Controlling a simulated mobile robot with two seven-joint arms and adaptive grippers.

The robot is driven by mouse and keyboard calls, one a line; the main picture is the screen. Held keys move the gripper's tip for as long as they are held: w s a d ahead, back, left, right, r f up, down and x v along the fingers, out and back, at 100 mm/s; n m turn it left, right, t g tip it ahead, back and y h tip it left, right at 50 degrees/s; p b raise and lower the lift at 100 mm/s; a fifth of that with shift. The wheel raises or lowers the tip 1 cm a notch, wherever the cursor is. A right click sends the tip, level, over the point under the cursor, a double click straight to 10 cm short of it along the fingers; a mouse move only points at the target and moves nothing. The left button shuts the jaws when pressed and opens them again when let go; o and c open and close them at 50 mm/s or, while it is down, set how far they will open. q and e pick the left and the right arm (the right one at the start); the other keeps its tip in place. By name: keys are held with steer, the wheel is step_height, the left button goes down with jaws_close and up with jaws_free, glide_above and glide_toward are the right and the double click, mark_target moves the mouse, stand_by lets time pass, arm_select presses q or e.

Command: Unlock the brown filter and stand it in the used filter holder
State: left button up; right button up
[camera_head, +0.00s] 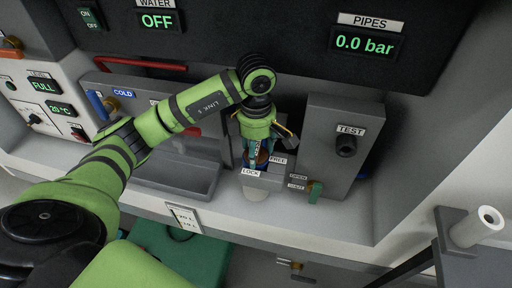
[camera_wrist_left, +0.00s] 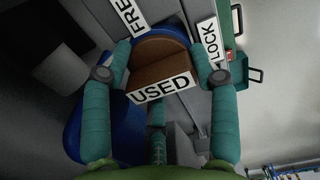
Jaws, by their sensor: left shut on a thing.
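The brown filter (camera_wrist_left: 160,62) sits within a blue round housing (camera_wrist_left: 88,128) in the left wrist view, with a white USED label on its brown handle. In the head view a little of the brown filter (camera_head: 263,158) shows below my left gripper (camera_head: 257,155), between the LOCK label (camera_head: 251,173) and the FREE label (camera_head: 278,160). The gripper points down, with its fingers on either side of the brown handle, shut on it. In the wrist view, the handle lies between FREE and LOCK. I cannot pick out the used filter holder. My right gripper is not in view.
A grey TEST block (camera_head: 335,150) stands close right of the gripper. An OPEN valve with a green handle (camera_head: 315,191) sits below it. A white roll-shaped cylinder (camera_head: 481,227) stands on a dark stand at the far right. A grey sink (camera_head: 175,177) lies left.

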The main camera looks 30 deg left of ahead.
arm_select(q)
steer(key=n, duration=0.4)
steer(key=shift+p, duration=0.4)
steer(key=n, duration=0.2)
steer(key=shift+s+n, duration=0.1)
steer(key=shift+n, duration=0.3)
